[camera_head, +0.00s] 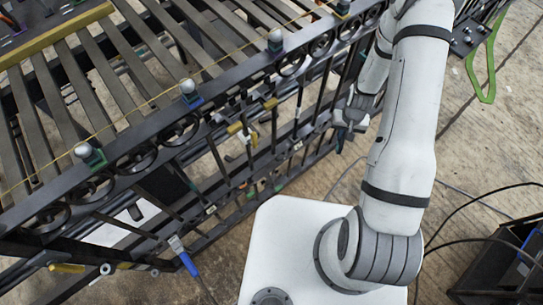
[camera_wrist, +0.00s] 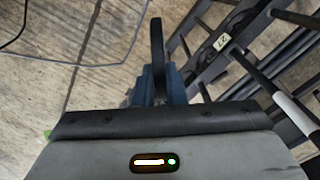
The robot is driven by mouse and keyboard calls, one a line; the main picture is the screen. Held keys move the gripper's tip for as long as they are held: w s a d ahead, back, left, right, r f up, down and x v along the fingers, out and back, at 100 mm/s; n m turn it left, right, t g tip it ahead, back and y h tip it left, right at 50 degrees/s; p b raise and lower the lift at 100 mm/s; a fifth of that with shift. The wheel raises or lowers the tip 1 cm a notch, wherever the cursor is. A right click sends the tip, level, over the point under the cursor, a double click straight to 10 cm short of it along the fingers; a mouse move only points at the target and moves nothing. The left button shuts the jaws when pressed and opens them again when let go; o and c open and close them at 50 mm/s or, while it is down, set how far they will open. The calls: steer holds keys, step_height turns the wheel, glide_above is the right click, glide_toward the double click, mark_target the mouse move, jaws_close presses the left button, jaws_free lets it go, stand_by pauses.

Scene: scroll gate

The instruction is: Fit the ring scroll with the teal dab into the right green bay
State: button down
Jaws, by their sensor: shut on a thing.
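My gripper (camera_head: 352,112) is at the front of the dark metal gate, near its right part. In the wrist view my gripper (camera_wrist: 158,90) has blue-grey fingers shut on a dark, narrow piece (camera_wrist: 157,45). This piece shows edge-on and looks like a ring scroll; no teal dab shows on it. The gate (camera_head: 200,130) has a row of dark rings (camera_head: 185,130) below its top rail. A green block (camera_head: 95,158) sits under a pale knob on the rail at left, and blue blocks (camera_head: 192,100) sit further right. I cannot tell which opening is the right green bay.
Slats (camera_head: 110,80) and a taut yellow string run behind and along the rail. A blue-handled tool (camera_head: 187,262) hangs at the lower left. A green loop (camera_head: 483,75) hangs at the upper right. A dark crate (camera_head: 495,265) and cables lie at the lower right.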

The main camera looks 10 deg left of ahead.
steer(key=shift+w+a+f+b, duration=0.1)
steer(key=shift+w+f+b, duration=0.35)
steer(key=shift+b, duration=0.4)
steer(key=w+f+b, duration=0.2)
steer(key=w+b, duration=0.1)
steer(key=b, duration=0.6)
steer(key=shift+f+b, duration=0.4)
steer(key=w+b, duration=0.1)
steer(key=b, duration=0.6)
steer(key=w+f+b, duration=0.1)
steer(key=b, duration=0.7)
steer(key=shift+w+f, duration=0.25)
steer(key=shift+w, duration=0.1)
steer(key=b, duration=0.4)
steer(key=shift+r, duration=0.1)
